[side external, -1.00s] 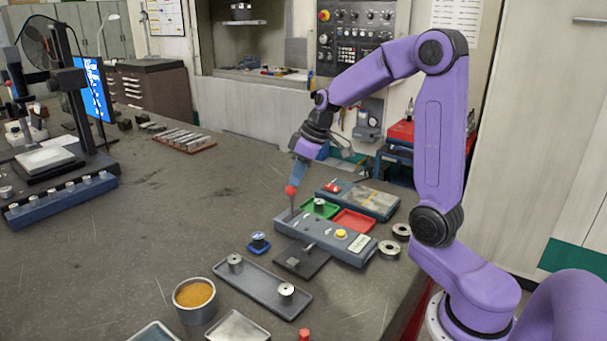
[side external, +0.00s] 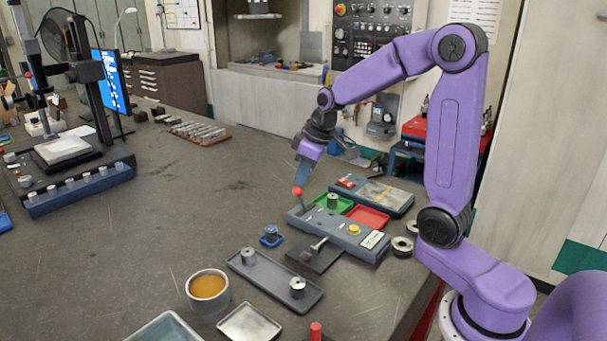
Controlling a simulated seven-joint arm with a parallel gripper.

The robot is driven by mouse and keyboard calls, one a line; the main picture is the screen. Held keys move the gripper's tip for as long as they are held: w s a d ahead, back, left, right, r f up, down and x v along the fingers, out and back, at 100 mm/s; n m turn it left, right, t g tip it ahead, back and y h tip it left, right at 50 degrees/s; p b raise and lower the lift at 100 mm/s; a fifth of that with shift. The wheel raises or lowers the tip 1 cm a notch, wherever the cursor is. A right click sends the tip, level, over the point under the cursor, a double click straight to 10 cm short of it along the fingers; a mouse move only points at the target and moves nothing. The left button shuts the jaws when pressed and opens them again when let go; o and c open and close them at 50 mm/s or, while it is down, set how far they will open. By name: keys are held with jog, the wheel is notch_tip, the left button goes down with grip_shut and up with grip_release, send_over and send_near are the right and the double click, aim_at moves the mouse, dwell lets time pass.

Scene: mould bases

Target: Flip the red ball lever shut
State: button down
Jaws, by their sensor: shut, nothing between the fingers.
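The red ball lever (side external: 297,191) stands at the left end of a long blue-grey control box (side external: 338,231). Its thin stalk leans to the left, so the ball sits left of the stalk's foot. My gripper (side external: 300,184) points down, fingers shut with nothing between them. Its tips are directly at the top of the red ball and appear to touch it; the exact contact is too small to tell.
In front are a dark plate (side external: 310,259), a long grey tray (side external: 272,284) and a cup (side external: 208,290). The table left of the lever is clear.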

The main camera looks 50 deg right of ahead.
jog(key=shift+a, duration=0.35)
jog(key=w+d+v, duration=0.1)
jog(key=v, duration=1.1)
jog(key=shift+d, duration=0.25)
jog(key=shift+r, duration=0.1)
jog(key=s+a+f+n+g, duration=0.1)
jog(key=s+a+f+n, duration=0.15)
jog(key=s+a, duration=0.3)
jog(key=s+a+f+n+g, duration=0.1)
jog(key=s+a+f, duration=0.3)
jog(key=a, duration=0.2)
jog(key=s+f+n, duration=0.2)
jog(key=s+f, duration=0.1)
jog(key=s, duration=0.5)
jog(key=s+a+f+n+g, duration=0.1)
jog(key=s+f, duration=0.3)
jog(key=s, duration=0.5)
jog(key=shift+a+f+n+h, duration=0.25)
jog(key=shift+f+n+h, duration=0.05)
jog(key=shift+n, duration=0.55)
